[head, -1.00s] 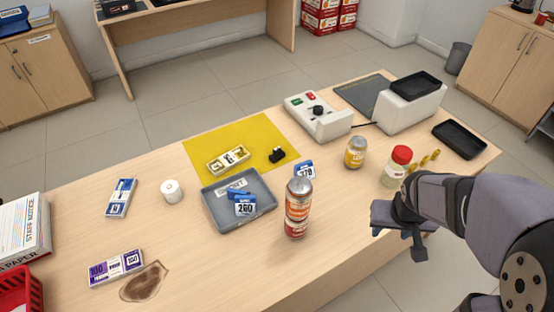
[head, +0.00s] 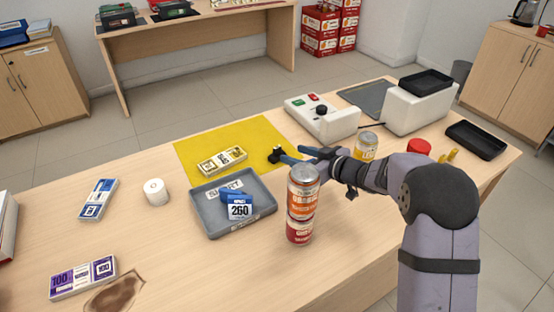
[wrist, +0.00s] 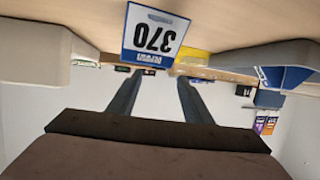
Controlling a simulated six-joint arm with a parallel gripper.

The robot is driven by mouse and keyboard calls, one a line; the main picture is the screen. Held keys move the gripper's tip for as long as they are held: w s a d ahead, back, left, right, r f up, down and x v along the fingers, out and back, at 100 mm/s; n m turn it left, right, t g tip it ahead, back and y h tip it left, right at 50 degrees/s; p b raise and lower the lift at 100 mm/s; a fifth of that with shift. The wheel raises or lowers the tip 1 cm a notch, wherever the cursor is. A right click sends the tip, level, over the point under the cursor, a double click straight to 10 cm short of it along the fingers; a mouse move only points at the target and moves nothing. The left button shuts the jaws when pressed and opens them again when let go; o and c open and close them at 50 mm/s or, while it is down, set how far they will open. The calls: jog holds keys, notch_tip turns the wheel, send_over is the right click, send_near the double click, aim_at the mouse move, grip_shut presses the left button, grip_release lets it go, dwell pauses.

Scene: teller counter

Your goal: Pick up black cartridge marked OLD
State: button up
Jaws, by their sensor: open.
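A small black cartridge (head: 277,155) sits on the right part of the yellow mat (head: 205,142) in the head view. Any marking on it is too small to read. My gripper (head: 294,155) is open and empty, its dark fingers pointing left, with their tips close to the cartridge's right side. Whether they touch it or reach around it I cannot tell. In the wrist view, the gripper (wrist: 159,77) shows two spread fingers. The cartridge cannot be clearly made out there.
A tall orange-red can (head: 301,205) stands just in front of my gripper. A grey tray (head: 205,222) holds a blue 260 pack (head: 239,207). A white and gold pack (head: 222,160) lies on the mat.

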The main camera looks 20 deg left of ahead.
aim_at(278, 150)
jog(key=shift+f+x, duration=0.15)
jog(key=shift+x, duration=1.65)
jog(key=shift+f+x, duration=0.1)
jog(key=shift+x, duration=1.7)
jog(key=shift+d, duration=0.1)
jog(key=c, duration=1.1)
